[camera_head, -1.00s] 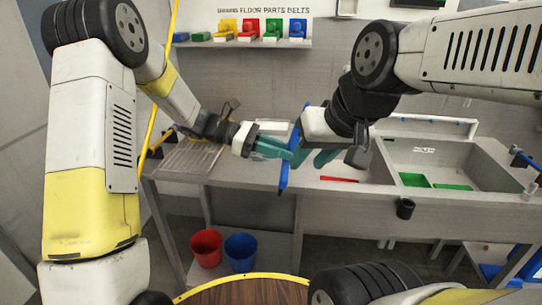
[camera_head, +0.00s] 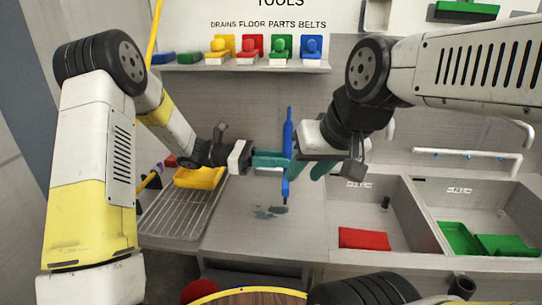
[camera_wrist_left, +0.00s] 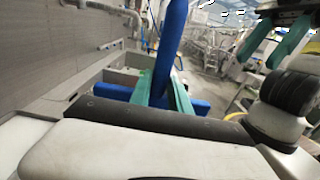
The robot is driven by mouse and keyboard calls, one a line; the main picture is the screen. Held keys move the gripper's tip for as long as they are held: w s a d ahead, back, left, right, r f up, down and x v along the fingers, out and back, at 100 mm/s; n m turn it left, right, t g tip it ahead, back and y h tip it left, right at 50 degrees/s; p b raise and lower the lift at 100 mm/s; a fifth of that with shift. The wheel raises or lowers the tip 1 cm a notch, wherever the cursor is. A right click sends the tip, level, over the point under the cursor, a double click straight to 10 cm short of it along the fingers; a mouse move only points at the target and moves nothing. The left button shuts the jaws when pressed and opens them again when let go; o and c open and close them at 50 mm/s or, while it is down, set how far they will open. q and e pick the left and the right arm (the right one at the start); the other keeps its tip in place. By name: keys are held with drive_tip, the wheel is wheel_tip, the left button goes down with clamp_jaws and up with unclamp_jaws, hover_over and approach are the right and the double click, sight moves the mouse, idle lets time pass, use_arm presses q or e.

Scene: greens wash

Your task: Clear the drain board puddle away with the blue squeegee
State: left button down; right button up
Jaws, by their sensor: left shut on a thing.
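The blue squeegee (camera_head: 287,150) is upright in the head view, above the counter. My left gripper (camera_head: 283,160), with teal fingers, is shut on its handle. In the left wrist view the blue handle (camera_wrist_left: 172,40) rises between the fingers (camera_wrist_left: 165,88), and a blue crosspiece (camera_wrist_left: 195,106) shows beyond them. My right gripper (camera_head: 309,169) is close beside the squeegee on its right. Its teal fingers are spread apart; they also show in the left wrist view (camera_wrist_left: 270,40). The puddle (camera_head: 266,212) is small dark patches on the grey drain board (camera_head: 235,235), below the squeegee.
A wire rack (camera_head: 178,222) with a yellow tray (camera_head: 199,178) is at the left. A back shelf (camera_head: 245,68) holds coloured items. A red bucket (camera_head: 197,291) is below.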

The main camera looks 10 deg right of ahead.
use_arm(q)
drive_tip(key=f, duration=0.5)
drive_tip(key=shift+w, duration=0.3)
